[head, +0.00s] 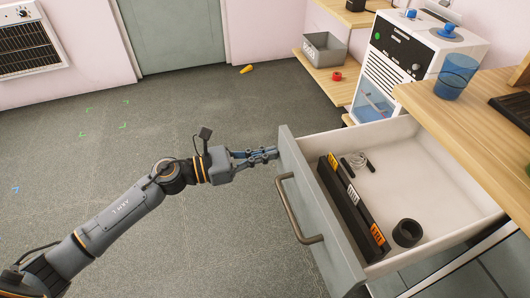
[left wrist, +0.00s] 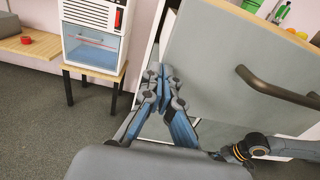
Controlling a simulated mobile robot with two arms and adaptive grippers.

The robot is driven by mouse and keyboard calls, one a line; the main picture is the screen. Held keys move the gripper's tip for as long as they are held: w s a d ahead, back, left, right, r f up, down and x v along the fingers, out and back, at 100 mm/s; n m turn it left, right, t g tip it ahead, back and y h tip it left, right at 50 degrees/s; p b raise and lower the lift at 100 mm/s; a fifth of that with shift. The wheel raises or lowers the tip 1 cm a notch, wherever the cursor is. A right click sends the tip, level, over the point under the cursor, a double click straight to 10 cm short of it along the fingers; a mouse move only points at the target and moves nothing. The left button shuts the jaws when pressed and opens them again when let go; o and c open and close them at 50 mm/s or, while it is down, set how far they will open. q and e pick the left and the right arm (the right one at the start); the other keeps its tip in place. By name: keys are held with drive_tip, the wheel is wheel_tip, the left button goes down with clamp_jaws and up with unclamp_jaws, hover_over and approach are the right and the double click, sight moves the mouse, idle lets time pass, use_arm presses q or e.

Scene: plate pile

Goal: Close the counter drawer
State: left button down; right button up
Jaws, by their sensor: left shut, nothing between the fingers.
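The counter drawer (head: 318,205) stands pulled well out from under the wooden counter. Its grey front panel has a dark metal bar handle (head: 292,215). My left gripper (head: 272,154) is shut and empty, at the far end of the front panel; whether it touches is hard to tell. In the left wrist view its fingertips (left wrist: 166,76) are at the left edge of the drawer front (left wrist: 225,55), away from the handle (left wrist: 275,89). My right gripper is not in view.
A blue cup (head: 456,77) stands on the counter (head: 480,125). A white machine (head: 405,65) stands behind. The floor at left is mostly clear.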

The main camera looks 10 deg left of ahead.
use_arm(q)
approach(372, 130)
drive_tip(key=a+f, duration=0.1)
drive_tip(key=w+a+f, duration=0.1)
drive_tip(key=shift+w+f, duration=0.1)
drive_tip(key=shift+f, duration=0.2)
drive_tip(key=b+x, duration=0.1)
drive_tip(key=x, duration=0.7)
drive_tip(key=shift+w+d+f, duration=0.15)
drive_tip(key=shift+d, duration=0.05)
drive_tip(key=b+x, duration=0.1)
drive_tip(key=x, duration=0.3)
drive_tip(key=shift+w+d+b, duration=0.1)
drive_tip(key=shift+d+b, duration=0.05)
drive_tip(key=shift+b, duration=0.25)
drive_tip(key=shift+w+d, duration=0.2)
drive_tip(key=shift+d, duration=0.2)
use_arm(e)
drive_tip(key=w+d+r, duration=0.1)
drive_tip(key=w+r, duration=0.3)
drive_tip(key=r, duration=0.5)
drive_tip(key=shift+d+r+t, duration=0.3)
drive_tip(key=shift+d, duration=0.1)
use_arm(q)
drive_tip(key=shift+a, duration=0.1)
